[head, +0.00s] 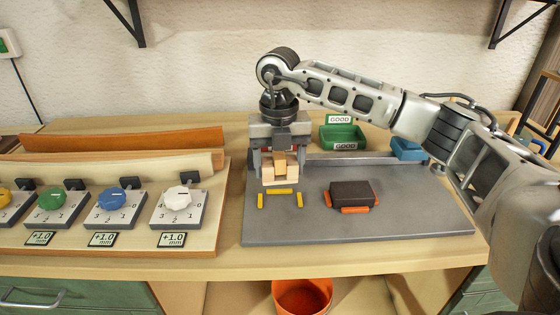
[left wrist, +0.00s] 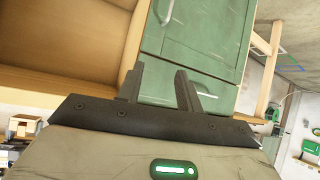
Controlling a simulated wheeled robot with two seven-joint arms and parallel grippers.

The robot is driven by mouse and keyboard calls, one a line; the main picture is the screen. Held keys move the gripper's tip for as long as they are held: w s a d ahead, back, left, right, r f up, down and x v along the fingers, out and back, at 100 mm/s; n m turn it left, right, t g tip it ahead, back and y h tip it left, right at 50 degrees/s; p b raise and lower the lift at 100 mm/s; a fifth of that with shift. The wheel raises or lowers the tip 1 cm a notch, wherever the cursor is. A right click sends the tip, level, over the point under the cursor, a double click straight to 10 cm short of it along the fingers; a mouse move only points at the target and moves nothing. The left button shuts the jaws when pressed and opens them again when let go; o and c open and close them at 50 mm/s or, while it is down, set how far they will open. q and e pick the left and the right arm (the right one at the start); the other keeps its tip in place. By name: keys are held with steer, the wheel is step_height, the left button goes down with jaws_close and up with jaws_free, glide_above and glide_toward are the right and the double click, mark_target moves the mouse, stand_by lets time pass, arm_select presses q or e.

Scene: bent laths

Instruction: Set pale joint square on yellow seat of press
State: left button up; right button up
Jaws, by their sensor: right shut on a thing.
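My right gripper (head: 279,158) comes down from above, over the left part of the grey board (head: 420,215). It is shut on the pale joint (head: 281,179), a small block of light wood with a darker tan piece. The yellow seat (head: 279,191) is marked by short yellow bars on the board. The joint shows just behind and above these bars; whether it touches the board I cannot tell. Grey upright parts, likely the press (head: 254,160), stand around the gripper and partly merge with it. My left gripper (left wrist: 159,70) is open and empty, facing green drawers in the left wrist view.
A dark block (head: 352,194) with orange bars around it lies right of the yellow seat. Behind are a green tray (head: 343,137) labelled GOOD and a blue tray (head: 408,150). Dials (head: 178,198) and long laths (head: 120,139) fill the left. An orange bucket (head: 302,297) stands below.

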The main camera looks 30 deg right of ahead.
mark_target(280, 177)
steer(key=shift+d+m, duration=0.15)
steer(key=shift+m, duration=0.45)
steer(key=shift+f+b, duration=0.85)
steer(key=shift+f, duration=0.1)
step_height(280, 177, down, 3)
steer(key=shift+r+b, duration=0.15)
steer(key=shift+b, duration=0.9)
steer(key=shift+f, duration=0.5)
arm_select(q)
steer(key=shift+w+d+f+n, duration=0.2)
steer(key=shift+d+f+n, duration=0.2)
steer(key=shift+f, duration=0.35)
steer(key=shift+f+b, duration=0.35)
steer(key=shift+b, duration=0.3)
arm_select(e)
steer(key=shift+f, duration=0.65)
